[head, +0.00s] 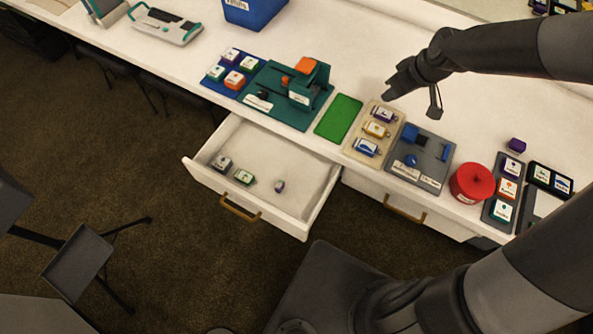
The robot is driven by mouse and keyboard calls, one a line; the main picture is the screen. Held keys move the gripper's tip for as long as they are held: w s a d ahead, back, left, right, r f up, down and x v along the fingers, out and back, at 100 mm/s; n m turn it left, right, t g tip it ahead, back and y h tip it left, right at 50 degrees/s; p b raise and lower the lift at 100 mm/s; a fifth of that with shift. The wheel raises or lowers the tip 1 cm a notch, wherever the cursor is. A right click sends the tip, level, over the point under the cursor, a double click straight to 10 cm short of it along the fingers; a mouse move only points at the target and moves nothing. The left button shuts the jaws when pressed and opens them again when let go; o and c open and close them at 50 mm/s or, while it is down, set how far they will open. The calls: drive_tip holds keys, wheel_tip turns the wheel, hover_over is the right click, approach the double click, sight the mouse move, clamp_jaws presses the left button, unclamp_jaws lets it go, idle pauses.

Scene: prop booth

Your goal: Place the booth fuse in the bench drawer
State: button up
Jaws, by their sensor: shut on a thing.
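The bench drawer (265,145) is pulled open from the white bench at the left of centre. Inside it lie a grey labelled block (222,163), a green labelled block (244,177) and a small purple-and-white piece (279,186). Much of its floor is bare. My gripper (389,96) is above the bench, right of the drawer, near the beige tray. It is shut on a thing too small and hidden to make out. I cannot tell which thing in view is the booth fuse.
On the bench stand a teal fixture (290,95), a green mat (339,118), a beige tray (355,143) with labelled blocks, a grey board (432,160), a red round container (472,183) and a loose purple block (517,145). A blue bin (254,12) is at the back.

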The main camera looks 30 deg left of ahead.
drive_tip(key=s+a+r+n+g, duration=0.15)
drive_tip(key=s+a+n, duration=0.35)
drive_tip(key=s+a, duration=0.65)
drive_tip(key=r+n+g, duration=0.1)
drive_tip(key=n+g, duration=0.2)
drive_tip(key=n, duration=0.3)
hover_over(288, 201)
drive_tip(key=d, duration=0.1)
drive_tip(key=f, duration=3)
drive_tip(key=shift+w+d+f, duration=0.2)
drive_tip(key=shift+w+f, duration=0.1)
drive_tip(key=shift+f, duration=0.1)
drive_tip(key=o, duration=0.5)
drive_tip(key=shift+f, duration=0.15)
drive_tip(key=o, duration=0.4)
drive_tip(key=shift+o, duration=0.2)
drive_tip(key=v, duration=1.2)
drive_tip(key=shift+s, duration=0.2)
